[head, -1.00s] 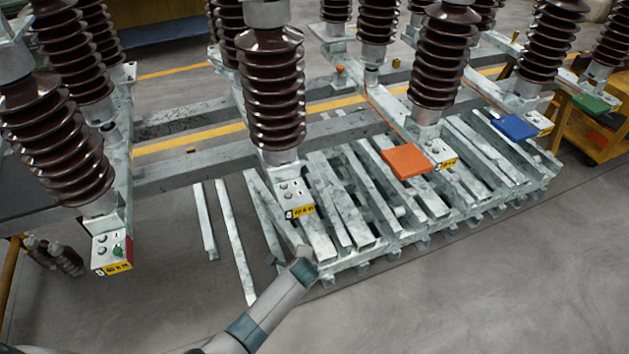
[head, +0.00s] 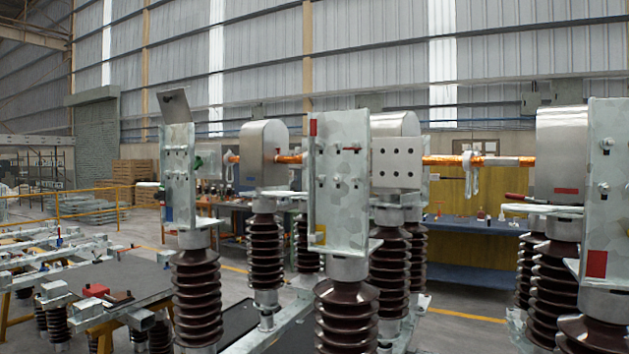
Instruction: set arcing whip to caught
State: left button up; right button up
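Brown ribbed insulator posts (head: 198,295) carry the isolator's top parts in the head view. A galvanised upright plate (head: 341,185) stands on the middle front post, and another plate (head: 180,185) stands on the left one. Behind them are rounded grey metal hoods (head: 264,153). Orange-copper bars (head: 440,160) run level between the hoods and plates. Pale hook-shaped loops (head: 473,175) hang at the bars. I cannot tell which part is the arcing whip, or whether it is caught. Neither of my grippers shows.
A blue workbench (head: 470,242) with a yellow back panel (head: 455,195) stands behind the posts. Other frame parts lie on a low bench (head: 85,285) at the left. A yellow railing (head: 90,205) is farther back. The posts stand close together at the right.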

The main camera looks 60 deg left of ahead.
aim_at(313, 122)
jog(key=u, duration=2)
